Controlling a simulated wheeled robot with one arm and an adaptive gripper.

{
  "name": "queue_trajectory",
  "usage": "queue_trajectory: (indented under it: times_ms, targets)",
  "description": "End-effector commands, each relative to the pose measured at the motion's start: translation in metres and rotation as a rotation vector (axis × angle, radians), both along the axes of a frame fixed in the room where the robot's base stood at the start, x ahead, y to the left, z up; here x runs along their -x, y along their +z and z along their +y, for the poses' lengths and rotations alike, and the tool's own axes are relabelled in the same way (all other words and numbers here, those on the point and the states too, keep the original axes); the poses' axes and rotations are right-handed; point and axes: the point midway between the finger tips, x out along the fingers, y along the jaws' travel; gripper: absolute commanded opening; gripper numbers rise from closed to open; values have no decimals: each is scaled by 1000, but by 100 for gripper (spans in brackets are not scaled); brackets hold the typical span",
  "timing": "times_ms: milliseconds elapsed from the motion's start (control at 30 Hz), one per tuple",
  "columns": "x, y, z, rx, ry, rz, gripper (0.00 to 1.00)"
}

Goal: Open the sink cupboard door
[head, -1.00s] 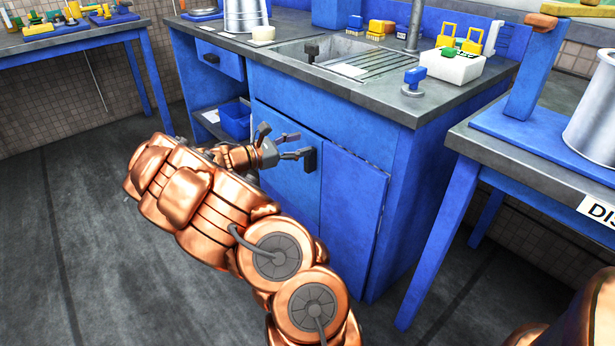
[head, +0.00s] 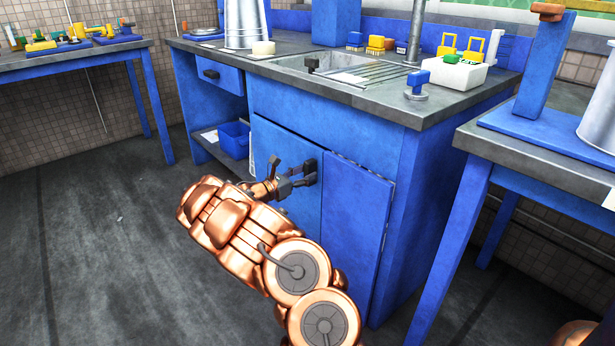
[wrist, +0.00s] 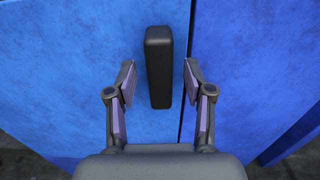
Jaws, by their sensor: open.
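The sink cupboard has two blue doors below the sink, a left door (head: 286,182) and a right door (head: 355,235). Both look shut, with a narrow gap between them in the wrist view. A black upright handle (head: 309,172) sits on the left door near that gap; it also shows in the wrist view (wrist: 158,67). My gripper (head: 296,176) is in front of the left door at the handle. In the wrist view my gripper (wrist: 158,82) is open, one finger on each side of the handle, with space visible on both sides.
A sink (head: 335,70) is set in the grey worktop above. An open shelf with a blue bin (head: 235,139) is left of the doors. A blue table (head: 540,150) stands close on the right. The floor (head: 110,240) at left is clear.

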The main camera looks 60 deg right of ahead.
Motion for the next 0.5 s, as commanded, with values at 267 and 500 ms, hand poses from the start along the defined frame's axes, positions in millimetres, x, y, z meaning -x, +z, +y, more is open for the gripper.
queue_trajectory:
  times_ms: [267,500]
  targets:
    - [4,0,-14,-1,0,-1,52]
    - [4,0,-14,-1,0,-1,51]
